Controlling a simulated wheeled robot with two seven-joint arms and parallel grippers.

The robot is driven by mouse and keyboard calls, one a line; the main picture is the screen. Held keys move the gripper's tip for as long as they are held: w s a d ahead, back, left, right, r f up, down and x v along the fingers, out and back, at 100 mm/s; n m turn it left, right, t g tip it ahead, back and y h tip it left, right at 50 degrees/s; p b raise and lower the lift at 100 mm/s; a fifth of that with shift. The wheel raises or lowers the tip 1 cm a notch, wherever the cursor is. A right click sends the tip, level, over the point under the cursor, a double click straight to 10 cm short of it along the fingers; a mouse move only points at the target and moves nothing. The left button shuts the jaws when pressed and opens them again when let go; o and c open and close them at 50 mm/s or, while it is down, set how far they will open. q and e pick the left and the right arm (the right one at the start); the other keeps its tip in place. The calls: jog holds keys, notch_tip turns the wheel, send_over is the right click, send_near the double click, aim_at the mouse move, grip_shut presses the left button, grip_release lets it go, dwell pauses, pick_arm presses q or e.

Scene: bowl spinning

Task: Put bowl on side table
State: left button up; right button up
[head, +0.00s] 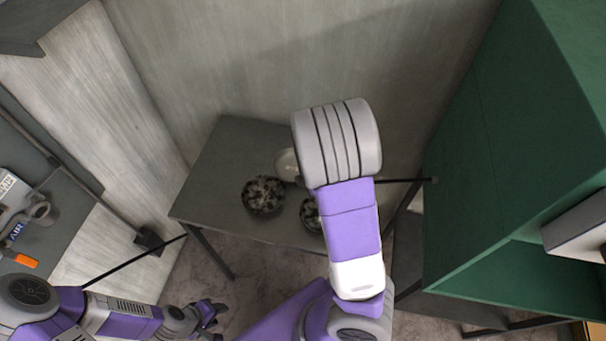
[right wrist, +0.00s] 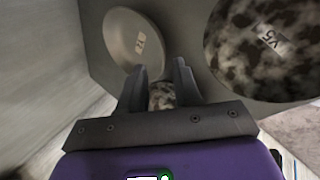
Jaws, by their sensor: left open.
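A light plain bowl (head: 285,163) and a dark mottled bowl (head: 263,195) sit on the grey side table (head: 225,150). A second mottled bowl (head: 309,215) is partly hidden behind my right arm. The right wrist view shows the plain bowl (right wrist: 132,38), a large mottled bowl (right wrist: 262,48) and part of another mottled bowl (right wrist: 162,96) seen between the fingers. My right gripper (right wrist: 160,72) has its fingers apart and holds nothing that I can see; the wrist hides it in the head view. My left gripper (head: 212,312) is open and empty, low in front of the table.
A green cabinet (head: 500,150) stands close on the right, with an open shelf low down. A grey surface with an orange-tipped item (head: 25,261) is at the left edge. Pale walls close in behind the side table. A thin dark bar runs at the left near the table.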

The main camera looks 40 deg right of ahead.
jog(key=shift+p+v, duration=0.7)
jog(key=shift+v, duration=1.3)
